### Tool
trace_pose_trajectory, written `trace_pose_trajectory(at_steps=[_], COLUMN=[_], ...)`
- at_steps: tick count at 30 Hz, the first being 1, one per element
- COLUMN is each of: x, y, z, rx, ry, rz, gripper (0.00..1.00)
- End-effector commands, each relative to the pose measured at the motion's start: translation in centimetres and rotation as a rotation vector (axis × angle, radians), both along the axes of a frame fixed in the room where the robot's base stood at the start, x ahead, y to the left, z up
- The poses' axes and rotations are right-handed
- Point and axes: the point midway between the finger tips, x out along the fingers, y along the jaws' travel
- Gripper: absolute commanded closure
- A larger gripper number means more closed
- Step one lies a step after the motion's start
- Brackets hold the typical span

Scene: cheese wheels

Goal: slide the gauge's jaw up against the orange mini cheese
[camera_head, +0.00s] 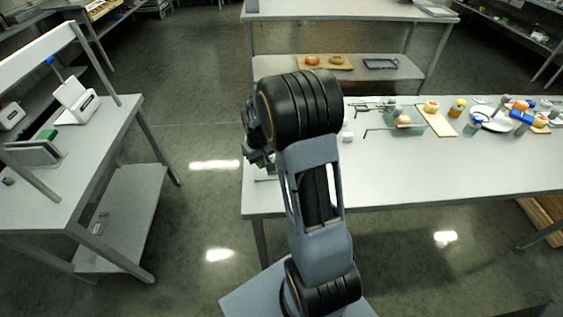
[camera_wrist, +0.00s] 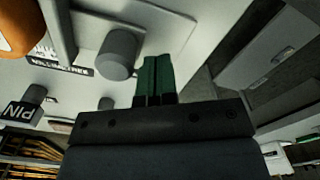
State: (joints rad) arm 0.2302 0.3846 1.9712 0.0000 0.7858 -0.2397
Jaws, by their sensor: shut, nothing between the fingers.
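The orange mini cheese (camera_wrist: 18,28) is cut off at the top left corner of the wrist view. Beside it is a grey upright bar (camera_wrist: 58,28), which looks like the gauge's jaw; I cannot tell whether they touch. A grey round knob (camera_wrist: 117,52) stands on the pale plate right of the bar. Printed labels reading "MILLIMETRES" and "PIN" show on the gauge (camera_wrist: 62,66). My gripper (camera_wrist: 157,66), with green fingertips, is shut and empty, just right of the knob; I cannot tell whether it touches it. In the head view my arm hides the gauge and the cheese.
The work table (camera_head: 400,180) has a clear front part in the head view. A green mat (camera_head: 405,127), a wooden board (camera_head: 436,120) and a white plate (camera_head: 491,119) with several items lie farther right. Another table (camera_head: 120,140) stands at the left, across open floor.

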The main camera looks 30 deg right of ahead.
Motion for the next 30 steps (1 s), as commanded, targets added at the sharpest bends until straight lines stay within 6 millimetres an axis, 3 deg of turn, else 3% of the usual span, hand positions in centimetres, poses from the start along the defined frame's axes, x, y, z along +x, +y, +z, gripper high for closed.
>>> trace_pose_trajectory(at_steps=[30], x=[-1.0], y=[-1.7], z=[0.0], rx=[0.0], ry=[0.0], rz=[-0.001], gripper=[1.0])
